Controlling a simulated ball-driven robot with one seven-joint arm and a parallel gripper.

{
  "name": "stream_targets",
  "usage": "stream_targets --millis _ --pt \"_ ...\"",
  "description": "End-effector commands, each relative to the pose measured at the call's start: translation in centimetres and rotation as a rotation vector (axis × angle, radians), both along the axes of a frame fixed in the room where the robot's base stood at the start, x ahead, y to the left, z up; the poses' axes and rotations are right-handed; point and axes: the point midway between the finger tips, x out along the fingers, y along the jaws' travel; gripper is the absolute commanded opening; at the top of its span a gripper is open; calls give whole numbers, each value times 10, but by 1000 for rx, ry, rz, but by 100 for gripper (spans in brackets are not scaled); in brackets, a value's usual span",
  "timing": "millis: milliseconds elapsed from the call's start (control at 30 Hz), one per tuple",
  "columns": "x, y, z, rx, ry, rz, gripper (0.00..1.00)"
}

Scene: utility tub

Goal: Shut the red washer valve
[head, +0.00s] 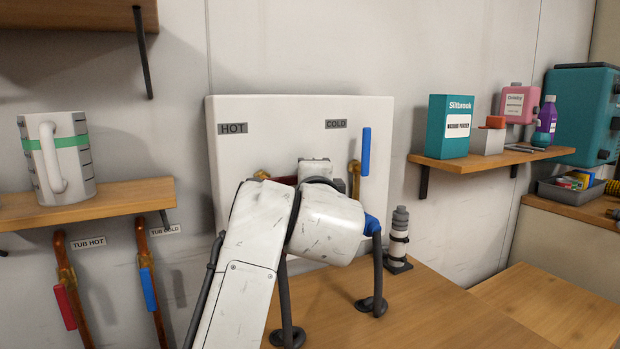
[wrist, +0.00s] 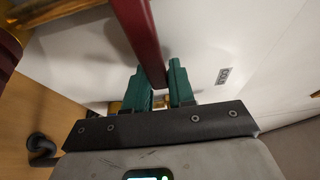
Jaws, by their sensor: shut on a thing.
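The red washer valve's lever (wrist: 141,38) runs down from the top edge in the wrist view and ends between my gripper's green fingers (wrist: 160,80). The fingers are shut on it. In the head view, a small part of the red lever (head: 285,180) shows under the HOT label (head: 233,128), lying roughly sideways from its brass body (head: 262,175). My arm hides the rest of the lever and the gripper there.
A blue lever (head: 366,152) stands upright under the COLD label (head: 336,124). A red tub lever (head: 64,306) and a blue tub lever (head: 148,288) hang at left. A shelf with a mug (head: 70,165) is at left; another shelf (head: 480,162) holds boxes at right.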

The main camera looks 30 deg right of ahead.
Motion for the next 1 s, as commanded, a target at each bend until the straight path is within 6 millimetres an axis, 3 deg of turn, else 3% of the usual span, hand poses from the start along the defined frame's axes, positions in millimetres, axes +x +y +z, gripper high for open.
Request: stream_targets --millis 100,133,333,667,1000 --pt "0 -2 -4 2 8 -3 0" --pt "0 -2 -4 2 8 -3 26" --pt "0 -1 -3 1 5 -2 45" --pt "-5 2 -2 0 2 -1 45" --pt "-59 25 -2 -1 3 0 45"
